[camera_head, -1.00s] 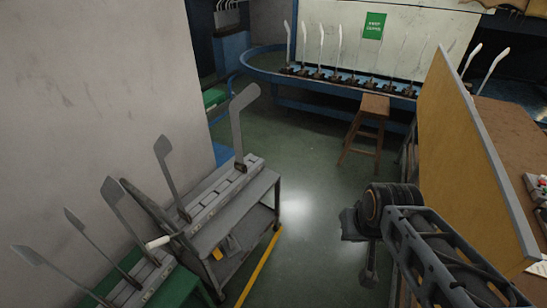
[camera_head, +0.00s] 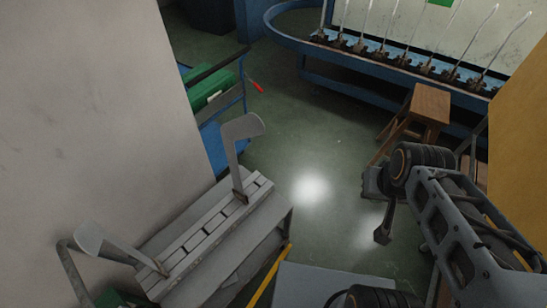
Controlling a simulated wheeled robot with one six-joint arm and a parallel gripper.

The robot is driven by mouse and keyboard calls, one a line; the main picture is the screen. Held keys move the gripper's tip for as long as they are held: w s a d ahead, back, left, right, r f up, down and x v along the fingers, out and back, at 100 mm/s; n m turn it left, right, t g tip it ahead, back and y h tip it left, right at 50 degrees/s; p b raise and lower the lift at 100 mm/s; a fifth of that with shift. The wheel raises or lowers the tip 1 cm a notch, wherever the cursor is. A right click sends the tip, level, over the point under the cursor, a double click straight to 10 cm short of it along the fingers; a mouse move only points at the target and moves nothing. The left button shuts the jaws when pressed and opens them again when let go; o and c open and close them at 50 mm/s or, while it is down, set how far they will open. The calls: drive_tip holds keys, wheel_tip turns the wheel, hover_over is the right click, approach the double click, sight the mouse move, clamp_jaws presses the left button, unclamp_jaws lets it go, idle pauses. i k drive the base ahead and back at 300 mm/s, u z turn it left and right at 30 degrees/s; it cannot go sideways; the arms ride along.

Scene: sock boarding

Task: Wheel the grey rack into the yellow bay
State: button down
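The grey rack (camera_head: 246,250) stands at the lower left beside the pale wall, its lower part cut off by the picture edge. A strip of pale blocks lies along its top, with upright grey foot-shaped boards (camera_head: 239,150) in it. A bent grey tube (camera_head: 72,270) shows at its near left end. A yellow floor line (camera_head: 269,276) runs along the rack's right side; the rest of the bay is out of view. My gripper (camera_head: 383,236) hangs at the right, apart from the rack and over the floor. Its fingers are too unclear to tell open from shut.
A wooden stool (camera_head: 428,108) stands at the right, in front of a blue curved conveyor (camera_head: 345,75) carrying several boards. A blue cart (camera_head: 212,140) with a green box (camera_head: 208,90) stands past the wall corner. A yellow panel (camera_head: 515,170) closes off the right. Green floor between is clear.

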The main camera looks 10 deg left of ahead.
sight(218, 235)
drive_tip(key=z, duration=0.7)
drive_tip(key=i, duration=2.45)
drive_tip(key=u, duration=4.5)
